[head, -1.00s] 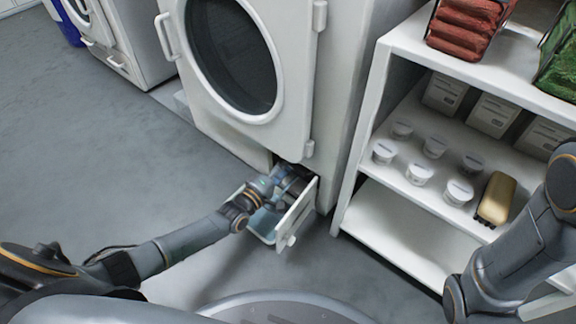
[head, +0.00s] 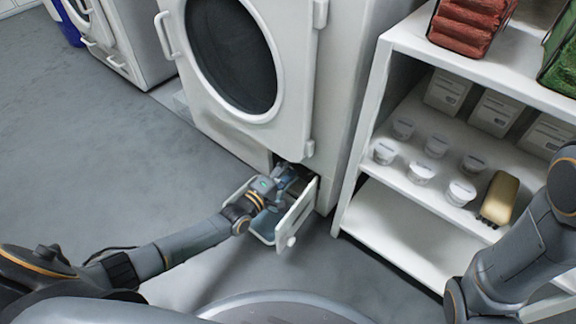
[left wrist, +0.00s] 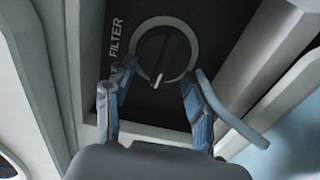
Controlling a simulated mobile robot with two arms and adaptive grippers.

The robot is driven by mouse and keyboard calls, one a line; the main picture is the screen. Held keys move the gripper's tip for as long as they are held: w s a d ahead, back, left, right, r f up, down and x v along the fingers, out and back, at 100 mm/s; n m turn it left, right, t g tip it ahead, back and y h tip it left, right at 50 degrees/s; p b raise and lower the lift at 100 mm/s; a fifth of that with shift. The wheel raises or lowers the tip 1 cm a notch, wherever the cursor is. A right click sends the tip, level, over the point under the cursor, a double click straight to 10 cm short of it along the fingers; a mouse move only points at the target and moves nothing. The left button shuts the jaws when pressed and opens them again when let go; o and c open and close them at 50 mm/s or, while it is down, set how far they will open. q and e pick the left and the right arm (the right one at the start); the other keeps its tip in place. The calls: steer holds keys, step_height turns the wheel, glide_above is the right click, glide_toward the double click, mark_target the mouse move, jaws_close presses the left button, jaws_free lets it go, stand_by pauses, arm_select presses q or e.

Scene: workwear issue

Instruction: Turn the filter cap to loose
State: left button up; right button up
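The filter cap (left wrist: 166,62) shows in the left wrist view as a dark round face inside a pale ring, with a small light pointer at its lower edge. The word FILTER is printed on the dark panel to its left. My left gripper (left wrist: 157,76) is open, with one finger on each side of the cap's lower part. I cannot tell whether the fingers touch it. In the head view, my left gripper (head: 286,180) reaches into the opening low on the white machine (head: 300,60), hiding the cap. My right gripper is out of view; only its arm shows.
A pulled-out drawer or flap with a white front (head: 297,218) stands close beside my left gripper. A white shelf unit (head: 362,120) to the right holds tubs, boxes and a brush (head: 498,197). The grey floor (head: 110,170) at left is clear.

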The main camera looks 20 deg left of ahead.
arm_select(q)
steer(key=shift+a, duration=0.15)
steer(key=shift+s+a, duration=0.2)
steer(key=shift+s, duration=0.05)
steer(key=v, duration=1.1)
steer(key=shift+s, duration=0.2)
